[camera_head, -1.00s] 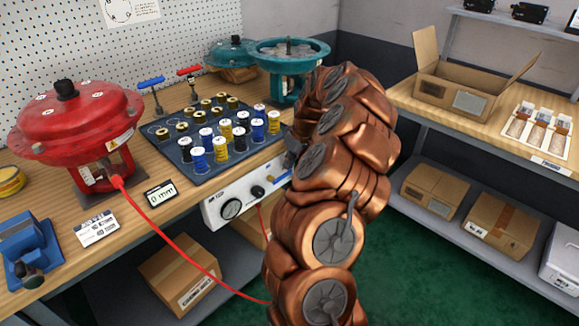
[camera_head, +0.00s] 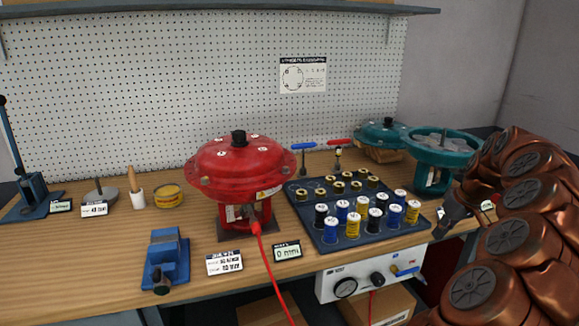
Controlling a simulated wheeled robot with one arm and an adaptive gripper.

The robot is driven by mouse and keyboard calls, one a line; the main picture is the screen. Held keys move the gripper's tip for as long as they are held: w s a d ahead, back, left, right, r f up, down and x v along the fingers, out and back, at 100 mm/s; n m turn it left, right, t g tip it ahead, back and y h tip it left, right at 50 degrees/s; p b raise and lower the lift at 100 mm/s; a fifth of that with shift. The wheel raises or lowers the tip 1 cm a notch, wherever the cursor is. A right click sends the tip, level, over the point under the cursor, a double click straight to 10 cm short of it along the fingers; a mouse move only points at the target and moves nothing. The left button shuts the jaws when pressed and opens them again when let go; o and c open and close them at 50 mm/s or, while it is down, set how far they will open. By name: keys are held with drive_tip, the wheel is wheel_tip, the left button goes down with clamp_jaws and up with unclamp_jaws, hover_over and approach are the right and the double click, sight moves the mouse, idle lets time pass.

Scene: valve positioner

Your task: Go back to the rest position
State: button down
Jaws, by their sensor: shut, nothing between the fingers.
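My copper-coloured arm (camera_head: 515,235) is folded at the right edge of the head view. My gripper (camera_head: 447,216), small and dark grey, shows at its left side, near the right front edge of the workbench (camera_head: 110,270). It is shut and holds nothing. It is just right of the dark tray (camera_head: 330,240) of spools and appears apart from it. The arm hides part of the gripper's mount.
A red valve actuator (camera_head: 240,170) with a red hose stands mid-bench. A teal actuator (camera_head: 440,150) is behind my arm. A white control box (camera_head: 365,278) hangs under the bench's front edge. A blue vise (camera_head: 165,260) sits front left.

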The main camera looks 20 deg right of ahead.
idle(0.3)
drive_tip(key=s+a+r+n+g+y, duration=0.1)
drive_tip(key=a+r+n, duration=0.1)
drive_tip(key=a, duration=1.3)
drive_tip(key=s+a+r+n+g, duration=0.1)
drive_tip(key=s+a+r, duration=0.1)
drive_tip(key=a, duration=1.2)
drive_tip(key=s+a+f+g, duration=0.2)
drive_tip(key=s+a, duration=0.7)
drive_tip(key=s, duration=0.1)
drive_tip(key=s+a+f+m+g+h, duration=0.1)
drive_tip(key=s+f, duration=0.2)
drive_tip(key=s, duration=0.5)
drive_tip(key=s+a+f+m+g+h, duration=0.1)
drive_tip(key=s+a+f, duration=0.15)
drive_tip(key=s, duration=0.55)
drive_tip(key=s+p+v, duration=0.2)
drive_tip(key=p+v, duration=1.1)
drive_tip(key=v, duration=0.1)
drive_tip(key=shift+d+r+t+p, duration=0.35)
drive_tip(key=shift+r+t+p, duration=0.05)
drive_tip(key=shift+r, duration=0.25)
